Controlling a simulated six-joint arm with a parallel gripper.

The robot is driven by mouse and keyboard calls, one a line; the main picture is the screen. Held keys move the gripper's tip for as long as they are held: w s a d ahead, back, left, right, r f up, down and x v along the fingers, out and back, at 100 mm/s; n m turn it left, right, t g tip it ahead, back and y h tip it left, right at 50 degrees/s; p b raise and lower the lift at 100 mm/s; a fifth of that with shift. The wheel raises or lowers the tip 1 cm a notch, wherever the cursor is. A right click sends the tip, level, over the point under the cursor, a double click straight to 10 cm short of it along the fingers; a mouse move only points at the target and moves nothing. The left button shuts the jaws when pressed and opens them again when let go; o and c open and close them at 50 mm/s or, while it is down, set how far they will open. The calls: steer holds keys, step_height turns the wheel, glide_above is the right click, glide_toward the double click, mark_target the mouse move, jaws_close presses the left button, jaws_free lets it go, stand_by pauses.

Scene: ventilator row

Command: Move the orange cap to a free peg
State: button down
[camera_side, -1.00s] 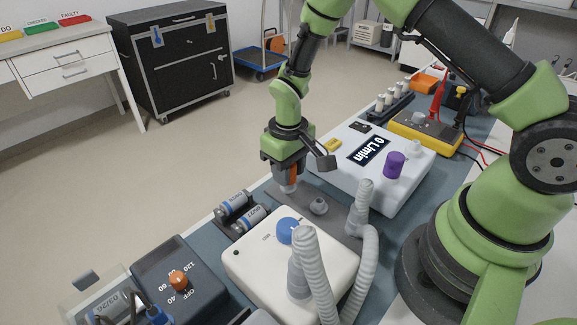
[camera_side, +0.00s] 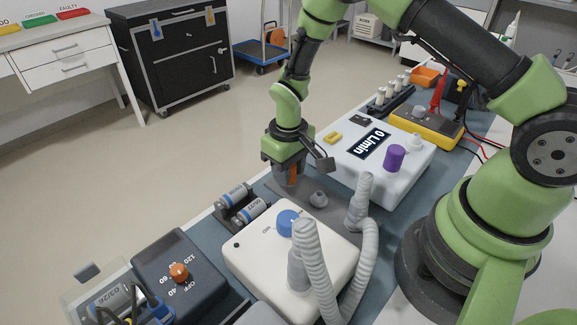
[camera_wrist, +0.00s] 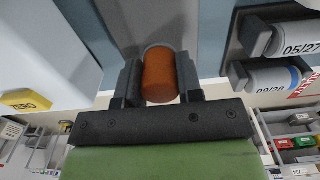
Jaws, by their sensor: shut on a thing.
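The orange cap (camera_wrist: 160,75) is between the two dark fingers of my gripper (camera_wrist: 160,82) in the wrist view, with a grey rounded rim showing just behind it. In the side view my gripper (camera_side: 288,184) points down, low over the grey plate (camera_side: 280,189), with a strip of the orange cap (camera_side: 293,174) showing between the fingers. A bare grey peg (camera_side: 318,198) stands on the plate just right of the gripper. Whether the cap touches a peg or the plate is hidden by the fingers.
Two labelled cylinders (camera_side: 250,210) lie in a dark holder to the left. A white unit with a blue knob (camera_side: 288,222) and grey hoses (camera_side: 370,250) stand in front. A white flow meter with a purple knob (camera_side: 394,157) is behind right.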

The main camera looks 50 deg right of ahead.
steer(key=c, duration=0.7)
jaws_free()
steer(key=shift+r, duration=0.15)
step_height(320, 180, up, 10)
steer(key=shift+f, duration=0.1)
steer(key=s+r+m+t+y, duration=0.1)
steer(key=s+r+t, duration=0.1)
steer(key=s+r, duration=0.5)
steer(key=s+r+m+t, duration=0.2)
steer(key=s+r, duration=0.1)
steer(key=r, duration=0.7)
steer(key=s+r+m+t+y, duration=0.1)
steer(key=s+r+t, duration=0.1)
steer(key=s, duration=0.6)
steer(key=shift+s+r+t, duration=0.25)
steer(key=shift+s+t, duration=0.1)
steer(key=shift+t, duration=0.25)
